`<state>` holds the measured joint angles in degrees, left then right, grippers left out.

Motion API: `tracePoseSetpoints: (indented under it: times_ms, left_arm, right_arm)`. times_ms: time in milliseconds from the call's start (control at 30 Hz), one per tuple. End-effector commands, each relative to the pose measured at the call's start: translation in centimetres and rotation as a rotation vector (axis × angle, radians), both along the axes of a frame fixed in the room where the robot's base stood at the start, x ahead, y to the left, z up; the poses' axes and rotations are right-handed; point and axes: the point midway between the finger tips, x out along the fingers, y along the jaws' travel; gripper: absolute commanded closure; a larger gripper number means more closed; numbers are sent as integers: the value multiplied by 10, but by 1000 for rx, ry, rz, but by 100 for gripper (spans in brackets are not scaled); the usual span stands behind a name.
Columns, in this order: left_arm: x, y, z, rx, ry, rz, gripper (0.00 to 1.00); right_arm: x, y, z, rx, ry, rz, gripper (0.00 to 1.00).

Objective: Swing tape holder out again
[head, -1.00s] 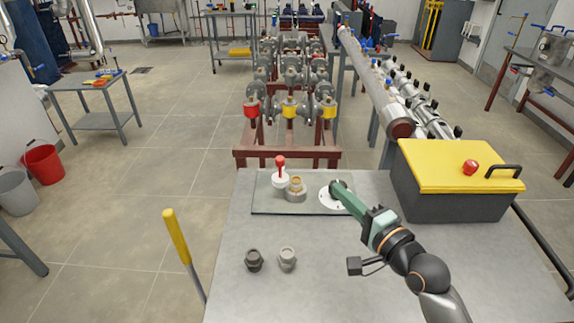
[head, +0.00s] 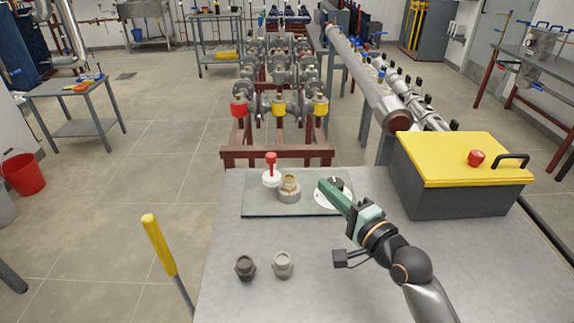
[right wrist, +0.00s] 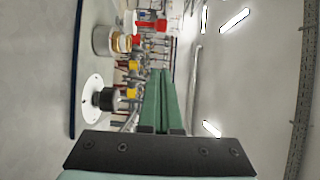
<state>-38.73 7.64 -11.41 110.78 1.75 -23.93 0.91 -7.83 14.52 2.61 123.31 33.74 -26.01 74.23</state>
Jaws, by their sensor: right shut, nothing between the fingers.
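A grey-green plate (head: 254,208) lies on the bench. It carries a white round piece with a red-topped upright handle (head: 271,172), a threaded brass-topped fitting (head: 289,188) and a white disc (head: 322,200) with a dark knob (head: 336,184). I cannot tell for sure which is the tape holder. My right gripper (head: 323,185) is shut and empty, its green fingers over the white disc and partly hiding it. In the right wrist view the fingers (right wrist: 161,75) are together, beside the disc (right wrist: 91,98) and its black knob (right wrist: 106,99). My left gripper is not in view.
Two loose fittings, one dark (head: 245,267) and one light grey (head: 283,264), stand on the bench (head: 330,290). A yellow-lidded box (head: 455,155) with a red button stands at the right. A yellow-handled bar (head: 158,240) rises left of the bench. The bench front is mostly clear.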

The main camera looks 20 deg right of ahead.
Motion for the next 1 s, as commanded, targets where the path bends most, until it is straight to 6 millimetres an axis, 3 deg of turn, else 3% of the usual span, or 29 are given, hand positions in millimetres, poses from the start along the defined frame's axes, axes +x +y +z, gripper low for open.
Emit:
tracePoseSetpoints:
  times_ms: [500,700,1000]
  left_arm:
    - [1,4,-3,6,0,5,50]
    - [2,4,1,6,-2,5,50]
    - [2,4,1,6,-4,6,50]
  right_arm:
    - [88,23,1,0,-1,1,100]
    - [100,48,1,3,0,1,100]
    - [105,56,0,0,0,1,100]
